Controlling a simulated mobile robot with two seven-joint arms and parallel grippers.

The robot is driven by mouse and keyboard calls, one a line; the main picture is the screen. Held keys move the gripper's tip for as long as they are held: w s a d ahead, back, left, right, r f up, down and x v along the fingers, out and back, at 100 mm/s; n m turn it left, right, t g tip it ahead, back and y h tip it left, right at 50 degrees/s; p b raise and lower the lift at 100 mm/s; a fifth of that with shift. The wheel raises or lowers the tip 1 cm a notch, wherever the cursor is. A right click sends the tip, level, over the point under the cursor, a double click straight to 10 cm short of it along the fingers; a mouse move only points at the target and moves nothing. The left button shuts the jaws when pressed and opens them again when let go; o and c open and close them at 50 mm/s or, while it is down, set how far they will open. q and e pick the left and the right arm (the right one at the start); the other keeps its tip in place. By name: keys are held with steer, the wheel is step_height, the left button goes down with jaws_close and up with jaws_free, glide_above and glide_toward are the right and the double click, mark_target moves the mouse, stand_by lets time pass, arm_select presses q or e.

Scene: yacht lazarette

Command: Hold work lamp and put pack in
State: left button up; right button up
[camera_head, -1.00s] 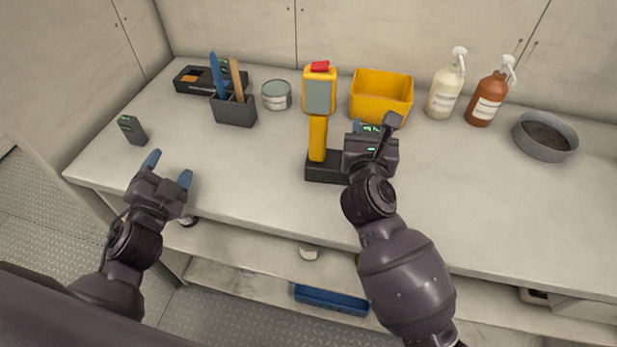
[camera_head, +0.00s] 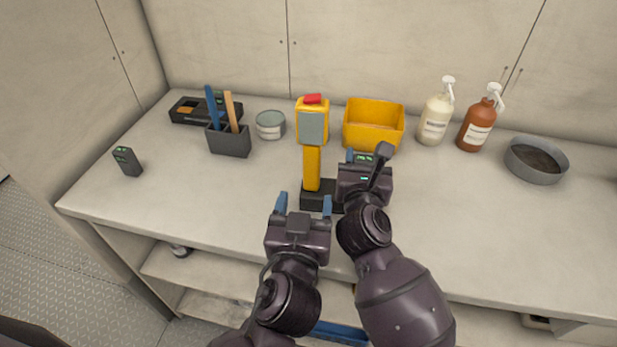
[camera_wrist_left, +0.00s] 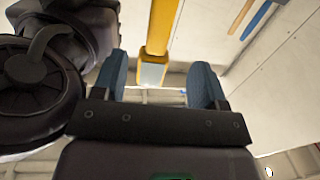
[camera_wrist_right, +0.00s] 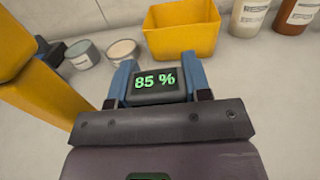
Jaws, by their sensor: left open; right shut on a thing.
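The work lamp (camera_head: 312,160) stands upright on the bench, yellow with a grey face, red top and black base (camera_head: 318,197). My left gripper (camera_head: 304,205) is open and empty just in front of the lamp. In the left wrist view the yellow post (camera_wrist_left: 160,28) shows beyond the spread fingers. My right gripper (camera_head: 367,161) is shut on a dark pack (camera_wrist_right: 155,84) whose green display reads 85 %. It holds the pack just right of the lamp; the lamp's yellow body (camera_wrist_right: 40,88) is at the left in the right wrist view. Another dark pack (camera_head: 127,161) stands at the bench's left end.
Behind the lamp are a yellow bin (camera_head: 373,137) and a grey can (camera_head: 270,125). A tool holder (camera_head: 229,142) and a black tray (camera_head: 190,116) stand back left. Two pump bottles (camera_head: 434,120) and a grey bowl (camera_head: 535,168) stand right. The bench's front right is clear.

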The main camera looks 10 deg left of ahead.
mark_target(311, 167)
arm_select(q)
steer(key=w, duration=0.7)
steer(key=w+a, duration=0.1)
steer(key=w, duration=0.3)
steer(key=shift+a, duration=0.1)
jaws_close()
stand_by(0.6)
